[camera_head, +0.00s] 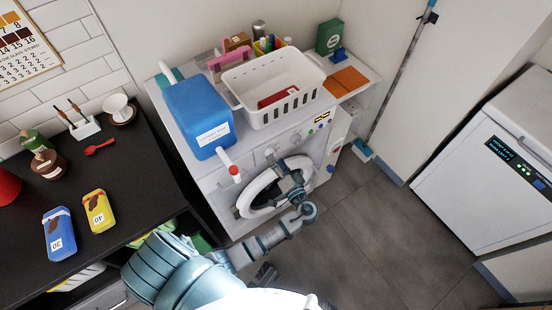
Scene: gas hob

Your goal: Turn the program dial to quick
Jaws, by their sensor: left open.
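The white washing machine (215,183) stands against the back wall, with its control panel along the top of its front. A round pale knob, which looks like the program dial (271,153), sits near the middle of that panel. Dial markings are too small to read.
A blue canister (198,112) with a red-tipped spout overhangs the panel's left side. A white basket (250,82) sits on top of the machine. A black counter (120,165) with bottles is at left. The grey floor (375,235) at right is clear.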

